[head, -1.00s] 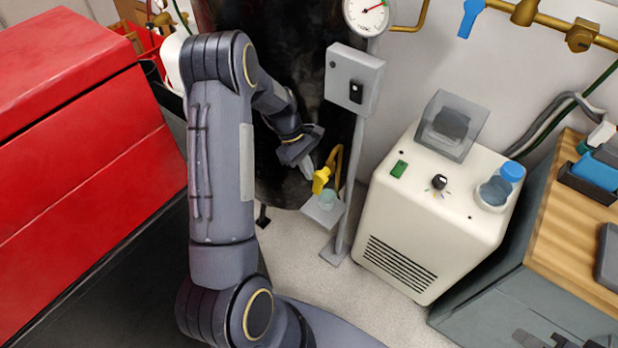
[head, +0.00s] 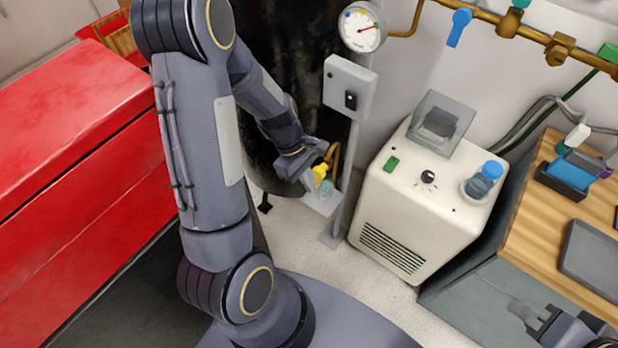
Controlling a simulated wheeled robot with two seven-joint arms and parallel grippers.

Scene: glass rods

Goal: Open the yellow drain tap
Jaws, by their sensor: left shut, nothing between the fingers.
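The yellow drain tap (head: 320,171) sits low on the front of the dark tank (head: 268,70), with a brass pipe curving beside it. My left gripper (head: 311,181) is shut and empty, right up against the left side of the tap and covering part of it. I cannot tell whether it touches the tap. A small glass vessel (head: 326,188) stands below the tap on a little grey shelf (head: 319,206). My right gripper (head: 528,318) shows only partly at the bottom right, away from the tap; its jaw opening is unclear.
A grey switch box (head: 350,88) on a post stands just right of the tap, under a round gauge (head: 362,27). A cream machine (head: 415,205) and a wooden-topped bench (head: 530,215) stand further right. A red cabinet (head: 80,170) fills the left.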

